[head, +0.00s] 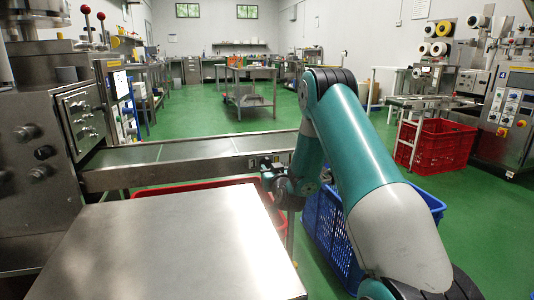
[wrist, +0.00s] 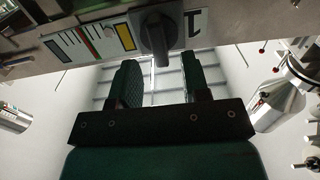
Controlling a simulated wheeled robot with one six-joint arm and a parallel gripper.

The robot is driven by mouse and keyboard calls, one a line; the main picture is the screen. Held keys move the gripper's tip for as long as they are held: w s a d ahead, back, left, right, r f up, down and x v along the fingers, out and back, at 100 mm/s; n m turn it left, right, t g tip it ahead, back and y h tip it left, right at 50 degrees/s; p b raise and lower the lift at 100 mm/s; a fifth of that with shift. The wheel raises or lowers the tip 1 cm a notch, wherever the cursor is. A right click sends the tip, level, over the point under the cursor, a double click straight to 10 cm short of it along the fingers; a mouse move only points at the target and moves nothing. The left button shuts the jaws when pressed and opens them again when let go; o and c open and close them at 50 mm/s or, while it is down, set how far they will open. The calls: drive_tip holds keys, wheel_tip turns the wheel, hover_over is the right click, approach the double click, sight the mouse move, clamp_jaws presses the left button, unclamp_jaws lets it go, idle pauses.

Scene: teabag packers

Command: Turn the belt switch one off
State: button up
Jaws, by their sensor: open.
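In the head view my gripper (head: 272,177) is beside the right end of the metal belt conveyor (head: 190,160), largely hidden by my own wrist.
A steel table top (head: 185,245) fills the near left. A red crate (head: 180,190) is behind it under the conveyor, and a blue crate (head: 325,225) stands beside my arm. A packing machine (head: 35,130) stands at left. Green floor is open further back.

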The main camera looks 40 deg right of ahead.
sight(268, 166)
drive_tip(key=shift+p+x, duration=0.3)
drive_tip(key=shift+x, duration=2.05)
clamp_jaws()
